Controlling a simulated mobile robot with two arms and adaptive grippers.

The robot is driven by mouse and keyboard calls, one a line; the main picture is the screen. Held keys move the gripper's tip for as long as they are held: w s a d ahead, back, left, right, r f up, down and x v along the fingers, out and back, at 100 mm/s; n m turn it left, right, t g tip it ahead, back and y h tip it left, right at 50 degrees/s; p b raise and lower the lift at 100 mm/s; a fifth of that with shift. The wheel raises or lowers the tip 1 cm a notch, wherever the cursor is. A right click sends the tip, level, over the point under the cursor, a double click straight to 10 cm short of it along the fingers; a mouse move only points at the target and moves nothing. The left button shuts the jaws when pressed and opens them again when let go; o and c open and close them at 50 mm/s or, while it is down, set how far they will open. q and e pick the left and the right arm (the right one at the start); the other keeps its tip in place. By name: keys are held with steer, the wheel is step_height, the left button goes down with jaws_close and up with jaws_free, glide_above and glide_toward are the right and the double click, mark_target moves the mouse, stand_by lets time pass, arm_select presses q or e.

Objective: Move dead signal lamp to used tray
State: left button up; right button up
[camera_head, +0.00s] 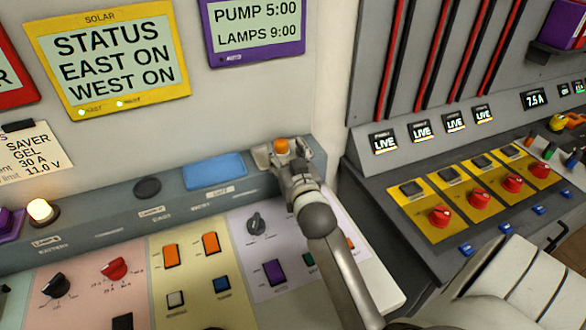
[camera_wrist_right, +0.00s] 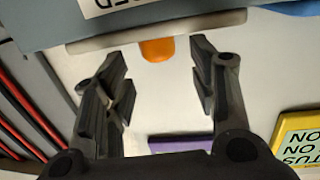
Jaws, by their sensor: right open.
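An orange, domed lamp (camera_head: 281,146) shows at the far right end of the grey ledge, by my right gripper (camera_head: 286,158). In the right wrist view the lamp (camera_wrist_right: 157,50) stands at the pale tray (camera_wrist_right: 165,29), next to an upside-down label ending in "ED" (camera_wrist_right: 110,4). In that view my right gripper (camera_wrist_right: 158,75) is open, with a finger on each side of the lamp and a gap to both. The tray (camera_head: 261,157) is mostly hidden by the gripper in the head view. My left gripper is not in view.
A blue mat or tray (camera_head: 214,171) and a dark round socket (camera_head: 147,188) are on the ledge to the left. A lit lamp (camera_head: 42,211) stands further left. Switches and knobs (camera_head: 256,223) cover the sloping panel below. A breaker panel (camera_head: 470,190) stands at right.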

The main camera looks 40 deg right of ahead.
steer(key=v, duration=0.6)
steer(key=shift+s+b, duration=0.4)
steer(key=shift+b, duration=0.05)
steer(key=shift+a, duration=0.1)
